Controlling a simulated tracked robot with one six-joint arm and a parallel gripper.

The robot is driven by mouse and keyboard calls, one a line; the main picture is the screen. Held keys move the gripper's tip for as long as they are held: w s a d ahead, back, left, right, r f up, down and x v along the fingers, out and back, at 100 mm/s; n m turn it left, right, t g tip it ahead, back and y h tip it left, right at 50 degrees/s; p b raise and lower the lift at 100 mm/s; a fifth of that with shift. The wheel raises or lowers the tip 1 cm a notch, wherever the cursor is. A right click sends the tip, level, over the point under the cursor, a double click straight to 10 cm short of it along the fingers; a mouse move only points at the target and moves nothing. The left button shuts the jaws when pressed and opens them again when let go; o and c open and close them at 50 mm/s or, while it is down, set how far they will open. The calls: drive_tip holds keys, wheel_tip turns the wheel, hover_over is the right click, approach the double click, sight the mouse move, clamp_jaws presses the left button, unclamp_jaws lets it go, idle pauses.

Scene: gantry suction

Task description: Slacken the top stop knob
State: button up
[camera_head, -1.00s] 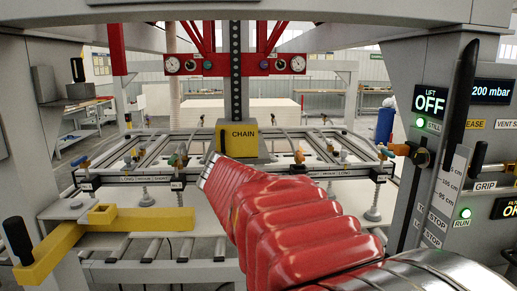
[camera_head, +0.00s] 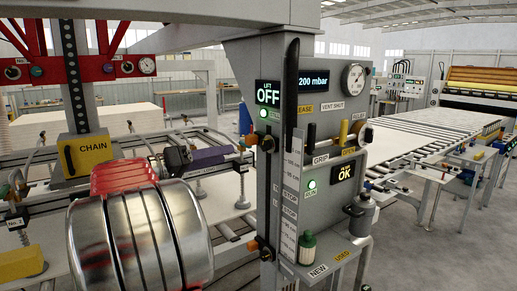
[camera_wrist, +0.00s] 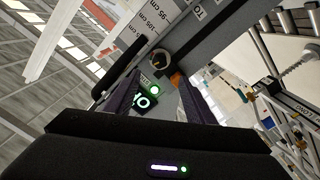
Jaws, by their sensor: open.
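The top stop knob (camera_head: 266,143) is a dark round knob with an orange part, on the edge of the grey post beside the scale, just below the green lamp. It also shows in the wrist view (camera_wrist: 158,61), ahead of the fingers. My gripper (camera_head: 233,153) is left of the knob in the head view, its purple fingers pointing toward it. In the wrist view my gripper (camera_wrist: 158,85) has its two fingers spread, with nothing held between them. I cannot tell whether a fingertip touches the knob. A similar lower stop knob (camera_head: 264,250) sits further down the post.
The control panel has a LIFT OFF display (camera_head: 268,93), a 200 mbar display (camera_head: 314,80) and a gauge (camera_head: 354,78). A long black handle (camera_head: 291,78) stands along the post. A green-capped bottle (camera_head: 307,248) is low on the panel. The suction frame lies at left.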

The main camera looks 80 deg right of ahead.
sight(262, 147)
drive_tip(key=x, duration=1.3)
drive_tip(key=shift+s+d, duration=0.3)
drive_tip(key=shift+c, duration=0.5)
drive_tip(key=c, duration=1)
